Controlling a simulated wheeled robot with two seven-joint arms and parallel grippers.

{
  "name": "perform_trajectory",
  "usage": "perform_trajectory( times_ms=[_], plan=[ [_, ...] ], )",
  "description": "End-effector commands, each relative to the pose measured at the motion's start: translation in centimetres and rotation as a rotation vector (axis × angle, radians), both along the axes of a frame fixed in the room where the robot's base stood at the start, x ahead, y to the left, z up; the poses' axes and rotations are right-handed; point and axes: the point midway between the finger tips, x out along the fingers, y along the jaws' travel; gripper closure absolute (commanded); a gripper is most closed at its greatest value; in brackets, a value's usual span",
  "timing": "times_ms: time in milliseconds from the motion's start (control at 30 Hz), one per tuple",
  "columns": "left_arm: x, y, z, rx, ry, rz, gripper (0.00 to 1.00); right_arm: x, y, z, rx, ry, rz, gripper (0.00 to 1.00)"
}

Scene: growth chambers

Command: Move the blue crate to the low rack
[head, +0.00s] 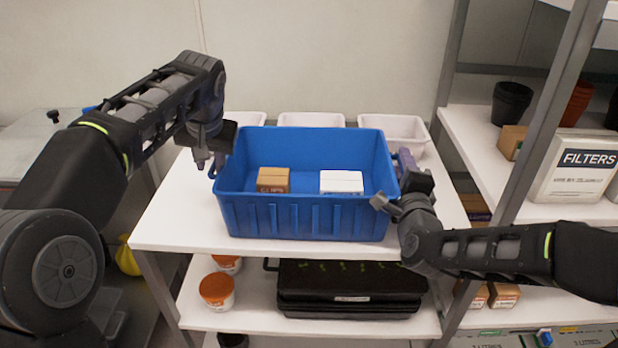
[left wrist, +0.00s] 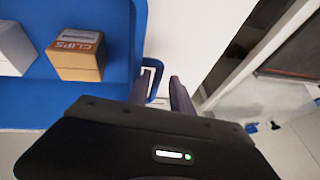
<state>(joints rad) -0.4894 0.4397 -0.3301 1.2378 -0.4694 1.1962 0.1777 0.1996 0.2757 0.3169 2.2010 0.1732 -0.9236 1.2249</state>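The blue crate (head: 300,222) stands upright on the white top shelf of a rack, holding a brown box (head: 273,180) and a white box (head: 341,182). My left gripper (head: 209,163) is at the crate's left end. In the left wrist view its two fingers (left wrist: 160,92) are apart, with the crate's blue end handle (left wrist: 154,78) between them and a gap beside it. My right gripper (head: 403,168) is at the crate's right end. Its fingertips and the right handle are mostly hidden. I cannot tell which rack is the low rack.
White bins (head: 311,120) stand behind the crate. A black case (head: 350,288) and orange-lidded tubs (head: 217,290) are on the shelf below. A metal rack post (head: 545,120) and a shelf with a FILTERS box (head: 575,170) stand close on the right.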

Motion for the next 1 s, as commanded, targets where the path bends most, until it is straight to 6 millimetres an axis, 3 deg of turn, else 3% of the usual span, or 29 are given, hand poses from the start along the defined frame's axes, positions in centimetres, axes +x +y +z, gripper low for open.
perform_trajectory(
  times_ms=[200,667,867,1000],
  plan=[
    [-0.9,-0.7,2.2,-0.005,-0.002,-0.005,0.67,0.0,0.3,0.0,0.0,0.0,0.005,0.65],
    [-1.1,-0.6,2.5,-0.004,-0.002,-0.002,0.67,-0.2,0.1,0.1,0.0,-0.001,0.003,0.65],
    [-1.0,-0.6,2.4,-0.003,-0.001,-0.001,0.67,-2.2,0.2,0.1,-0.002,-0.001,0.003,0.65],
    [-1.0,-0.5,2.4,-0.003,0.0,-0.001,0.67,-4.6,0.3,0.1,-0.002,-0.001,0.004,0.65]
  ],
)
